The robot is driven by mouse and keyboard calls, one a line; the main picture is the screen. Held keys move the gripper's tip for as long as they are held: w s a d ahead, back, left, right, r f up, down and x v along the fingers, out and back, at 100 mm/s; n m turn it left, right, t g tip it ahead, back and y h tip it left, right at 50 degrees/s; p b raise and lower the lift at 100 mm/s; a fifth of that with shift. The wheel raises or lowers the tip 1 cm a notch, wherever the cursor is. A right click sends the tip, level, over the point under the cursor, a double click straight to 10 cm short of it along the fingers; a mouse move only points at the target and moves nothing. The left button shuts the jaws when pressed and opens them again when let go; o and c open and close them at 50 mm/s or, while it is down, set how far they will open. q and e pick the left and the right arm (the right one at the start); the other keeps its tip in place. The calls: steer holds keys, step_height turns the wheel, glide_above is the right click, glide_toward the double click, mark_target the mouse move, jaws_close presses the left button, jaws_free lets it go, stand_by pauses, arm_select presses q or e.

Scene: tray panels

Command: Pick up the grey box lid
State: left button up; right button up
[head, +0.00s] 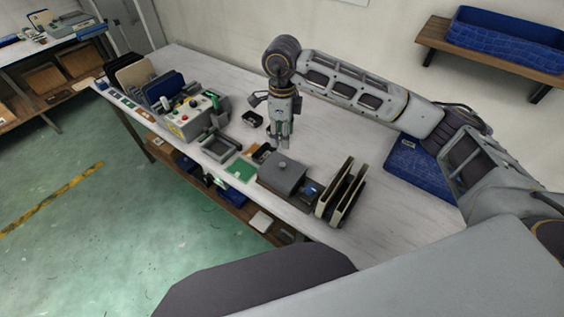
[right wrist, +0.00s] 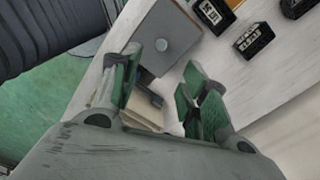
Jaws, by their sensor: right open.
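The grey box lid (head: 277,177) has a small round knob on top and lies flat near the table's front edge. My right gripper (head: 283,142) points down above and just behind the lid, apart from it, and is open and empty. In the right wrist view the lid (right wrist: 181,28) with its knob lies beyond the open fingers (right wrist: 160,76), toward the top of the picture. Whether a box is under the lid is hard to tell. My left gripper is not in view.
Upright cream and dark panels (head: 342,190) stand right of the lid. A green board (head: 240,169) and a grey open tray (head: 214,146) lie to its left.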

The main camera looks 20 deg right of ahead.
glide_above(282, 164)
steer(key=f, duration=0.3)
steer(key=f+p, duration=0.1)
steer(key=f, duration=0.3)
steer(key=shift+s, duration=0.2)
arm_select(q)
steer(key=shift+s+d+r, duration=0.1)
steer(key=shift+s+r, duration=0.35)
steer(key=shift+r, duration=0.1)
arm_select(e)
steer(key=shift+f, duration=0.75)
steer(key=shift+w+f+p, duration=0.15)
steer(key=shift+f+p, duration=0.55)
steer(key=shift+f, duration=1.9)
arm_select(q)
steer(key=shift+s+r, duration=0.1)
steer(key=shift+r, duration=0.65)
